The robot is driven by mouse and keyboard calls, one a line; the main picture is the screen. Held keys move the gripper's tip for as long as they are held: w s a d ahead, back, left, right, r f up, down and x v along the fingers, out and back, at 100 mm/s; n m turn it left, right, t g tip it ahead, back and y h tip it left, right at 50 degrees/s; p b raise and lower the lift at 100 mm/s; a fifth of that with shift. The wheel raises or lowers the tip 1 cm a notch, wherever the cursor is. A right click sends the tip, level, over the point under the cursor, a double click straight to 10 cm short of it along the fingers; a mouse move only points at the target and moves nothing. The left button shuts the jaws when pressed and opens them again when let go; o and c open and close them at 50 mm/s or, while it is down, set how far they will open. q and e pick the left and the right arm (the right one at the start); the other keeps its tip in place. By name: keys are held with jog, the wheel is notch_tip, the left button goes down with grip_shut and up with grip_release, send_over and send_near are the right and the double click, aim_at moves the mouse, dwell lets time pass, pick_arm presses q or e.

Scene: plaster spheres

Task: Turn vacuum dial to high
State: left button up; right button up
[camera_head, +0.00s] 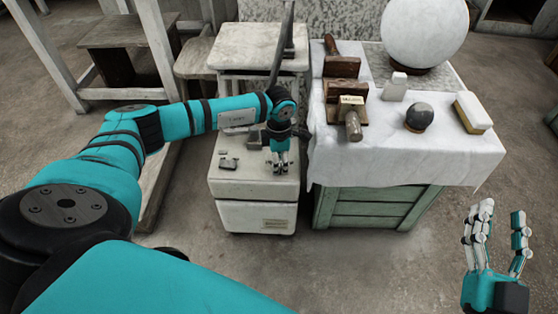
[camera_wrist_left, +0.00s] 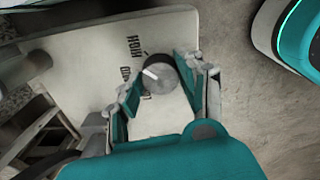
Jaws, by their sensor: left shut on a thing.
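The vacuum (camera_head: 231,190) is a worn off-white box standing on the floor left of the cloth-covered crate. My left gripper (camera_head: 279,166) reaches down onto its top and hides the dial there in the head view. In the left wrist view the round grey dial (camera_wrist_left: 158,76) sits between the fingertips of my left gripper (camera_wrist_left: 162,82), which is closed on it. The dial's white mark points left in that view. Rotated lettering reading HIGH (camera_wrist_left: 133,46) is printed above it; other lettering beside it is partly hidden. My right gripper (camera_head: 497,235) is open and empty at lower right.
A green crate (camera_head: 375,207) under a white cloth stands right of the vacuum. It carries a large plaster sphere (camera_head: 425,30), a dark ball (camera_head: 419,116), a brush (camera_head: 472,112) and a white bottle (camera_head: 395,87). A stool (camera_head: 258,55) stands behind the vacuum. Front floor is clear.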

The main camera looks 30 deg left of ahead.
pick_arm(q)
jog(key=shift+m, duration=1.6)
jog(key=o, duration=1.2)
jog(key=shift+c, duration=0.2)
notch_tip(320, 180, up, 12)
